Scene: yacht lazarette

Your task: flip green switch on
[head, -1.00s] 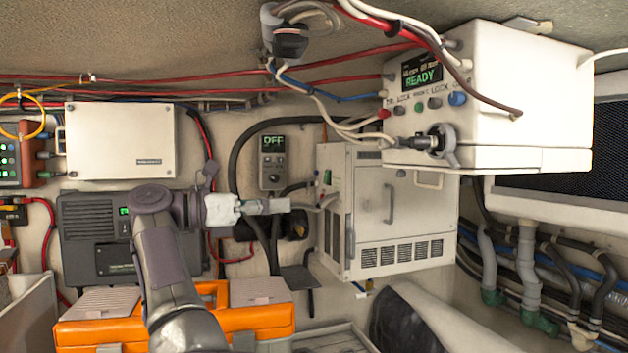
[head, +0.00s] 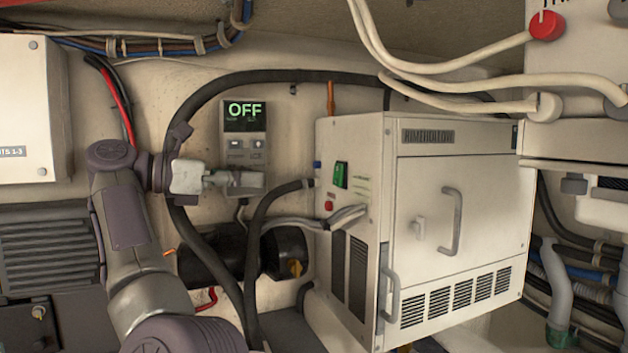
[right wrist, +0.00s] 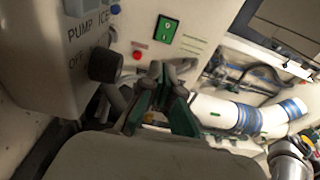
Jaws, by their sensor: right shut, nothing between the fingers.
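The green switch (head: 340,175) is a rocker in a dark frame on the narrow left face of the white boxy unit (head: 455,190). In the right wrist view the green switch (right wrist: 166,29) shows above the fingers, with a small light mark on it. I cannot tell its position. My right gripper (head: 262,180) is shut and empty, to the left of the switch and apart from it, overlapping the lower part of the OFF panel. Its fingertips (right wrist: 165,72) come together below the switch in the wrist view. My left gripper is not in view.
A thick black hose (head: 215,100) arches above the gripper.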

